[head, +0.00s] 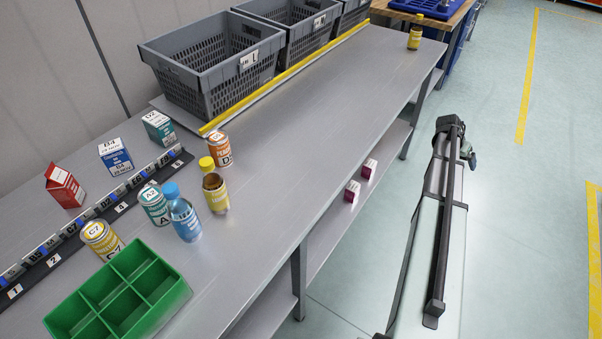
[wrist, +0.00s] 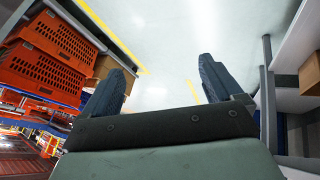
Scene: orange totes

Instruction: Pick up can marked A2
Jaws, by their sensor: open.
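The can marked A2 (head: 154,204) is teal with a white label and stands upright on the grey table in the head view. A blue-capped bottle (head: 184,216) stands close at its right and overlaps its edge in the picture. My gripper (wrist: 159,80) shows in the wrist view with its two dark fingers apart and nothing between them. The wrist view faces the floor and orange crates, and the A2 can is not in it. In the head view my arm is off to the right of the table, over the floor, far from the can.
A yellow C7 can (head: 101,239), a yellow-capped bottle (head: 216,193) and an orange-labelled can (head: 219,149) stand near A2. A green divided tray (head: 172,293) is in front. Cartons and a numbered rail (head: 125,204) lie behind. Grey crates (head: 215,60) stand at the back.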

